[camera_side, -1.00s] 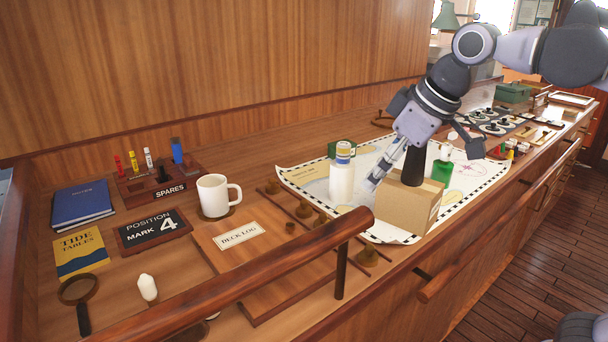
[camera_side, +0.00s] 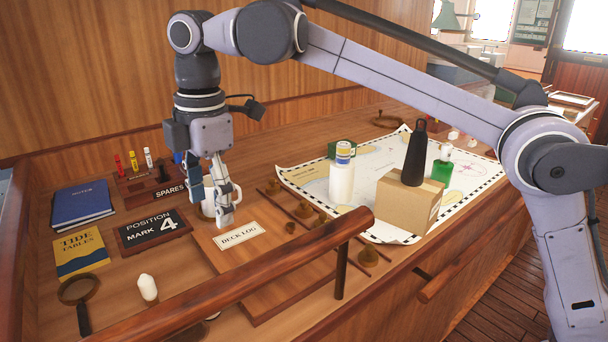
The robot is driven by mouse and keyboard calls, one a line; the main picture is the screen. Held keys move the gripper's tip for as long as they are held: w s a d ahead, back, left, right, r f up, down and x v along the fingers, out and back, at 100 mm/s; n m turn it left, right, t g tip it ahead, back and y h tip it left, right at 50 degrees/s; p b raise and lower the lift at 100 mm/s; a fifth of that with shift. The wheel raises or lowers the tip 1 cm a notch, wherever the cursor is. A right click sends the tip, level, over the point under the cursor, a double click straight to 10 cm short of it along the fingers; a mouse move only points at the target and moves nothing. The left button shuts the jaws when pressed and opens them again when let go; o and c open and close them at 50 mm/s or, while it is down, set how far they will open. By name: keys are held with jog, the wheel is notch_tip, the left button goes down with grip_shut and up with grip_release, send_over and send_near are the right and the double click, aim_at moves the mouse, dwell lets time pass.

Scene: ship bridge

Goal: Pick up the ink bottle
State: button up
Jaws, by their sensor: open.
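No bottle carries a readable ink label, so I cannot tell for sure which thing is the ink bottle. A blue bottle-like item (camera_side: 177,157) stands at the right end of the spares rack (camera_side: 134,191), partly covered by my gripper. A white bottle (camera_side: 341,182) with a blue and yellow top and a green bottle (camera_side: 442,171) stand on the chart, far to the right of my gripper. My gripper (camera_side: 216,212) points down, open, in front of the white mug (camera_side: 208,207) in this view. It hides most of the mug; whether they touch is unclear.
A cardboard box (camera_side: 400,203) carries a black tapered object (camera_side: 414,156). The deck log board (camera_side: 238,235) lies just right of my gripper. A position sign (camera_side: 152,228), blue books (camera_side: 82,201) and a magnifier (camera_side: 78,291) lie left. A wooden rail (camera_side: 270,268) runs along the front.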

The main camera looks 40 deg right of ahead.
jog(key=shift+s+a+f+n+g, duration=0.1)
jog(key=shift+a+f+n, duration=0.4)
jog(key=shift+f, duration=1.65)
jog(key=shift+w+a+f+n+g, duration=0.2)
jog(key=shift+a+f, duration=0.6)
jog(key=shift+f, duration=1.3)
jog(key=shift+s+a+f+n, duration=0.2)
jog(key=shift+a+f+n, duration=0.35)
jog(key=shift+f, duration=1.6)
jog(key=shift+w+d+f, duration=0.1)
jog(key=shift+w+f, duration=0.1)
jog(key=shift+f, duration=1.1)
jog(key=shift+w+f, duration=0.15)
jog(key=shift+f, duration=1.15)
jog(key=shift+c, duration=0.3)
jog(key=c, duration=1.2)
